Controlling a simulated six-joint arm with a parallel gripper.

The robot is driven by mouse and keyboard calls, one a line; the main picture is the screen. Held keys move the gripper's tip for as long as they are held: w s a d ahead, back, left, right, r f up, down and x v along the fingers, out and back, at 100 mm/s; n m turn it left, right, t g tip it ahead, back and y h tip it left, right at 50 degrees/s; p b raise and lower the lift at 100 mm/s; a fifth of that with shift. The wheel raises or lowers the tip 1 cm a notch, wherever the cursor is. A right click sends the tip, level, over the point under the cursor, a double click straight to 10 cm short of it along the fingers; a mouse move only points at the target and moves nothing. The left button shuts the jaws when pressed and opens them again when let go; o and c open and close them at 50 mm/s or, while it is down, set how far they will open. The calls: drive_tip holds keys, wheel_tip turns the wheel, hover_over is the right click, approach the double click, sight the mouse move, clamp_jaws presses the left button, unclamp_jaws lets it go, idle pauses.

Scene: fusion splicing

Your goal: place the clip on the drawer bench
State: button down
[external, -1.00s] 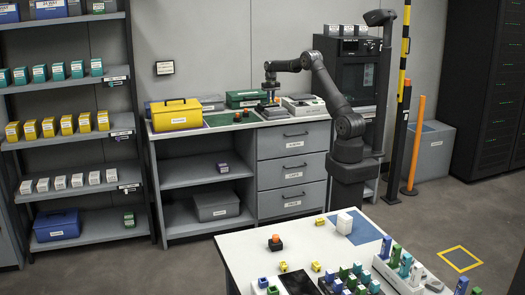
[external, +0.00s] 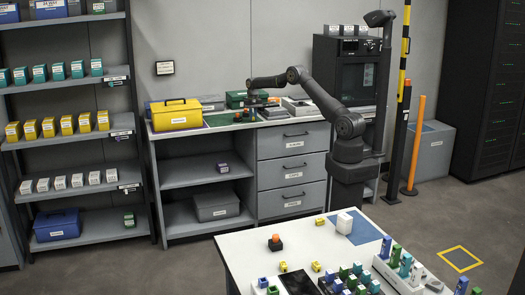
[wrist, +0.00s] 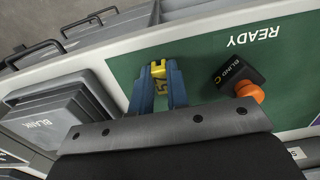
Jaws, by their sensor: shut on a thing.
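My gripper (wrist: 159,80) has blue fingers shut on a small yellow clip (wrist: 158,72), which has dark markings. In the wrist view the clip is over the green mat marked READY (wrist: 205,58), on top of the drawer bench. I cannot tell whether the clip touches the mat. In the external view my gripper is low over the drawer bench (external: 291,136), at its back; the clip is too small to make out there.
A black block marked BLIND C with an orange knob (wrist: 248,92) stands on the mat beside my gripper. A grey box marked BLANK (wrist: 50,118) is on the other side.

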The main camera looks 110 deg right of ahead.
drive_tip(key=shift+f, duration=0.25)
drive_tip(key=c, duration=1.4)
unclamp_jaws()
drive_tip(key=shift+f, duration=0.15)
wheel_tip(320, 180, up, 12)
drive_tip(key=shift+r, duration=0.2)
drive_tip(key=shift+f, duration=0.1)
drive_tip(key=shift+f, duration=4.25)
